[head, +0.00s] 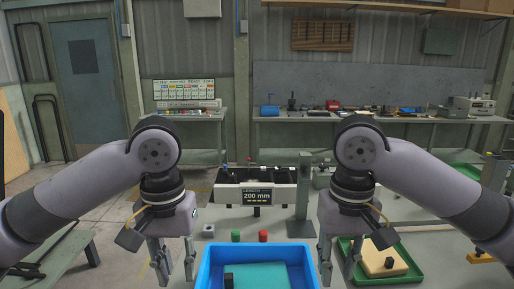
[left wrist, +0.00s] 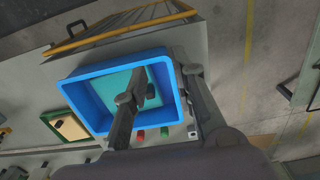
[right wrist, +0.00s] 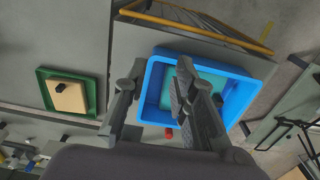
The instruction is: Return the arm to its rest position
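My left gripper (head: 176,268) hangs pointing down at the left of the blue bin, with its fingers apart and nothing between them. It also shows open in the left wrist view (left wrist: 160,85). My right gripper (head: 339,268) hangs pointing down at the right of the blue bin, fingers apart and empty. It also shows open in the right wrist view (right wrist: 160,78). Both arms are bent, roughly mirroring each other. The blue bin (head: 206,268) has a teal bottom and holds a small black block (head: 229,280).
A green tray (head: 413,272) with a tan block (head: 383,260) and a black piece on it lies at the right. Green (head: 236,236) and red (head: 263,236) pieces stand behind the bin, near a display reading 200 mm (head: 257,196). A yellow rail (right wrist: 200,27) runs along the bench edge.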

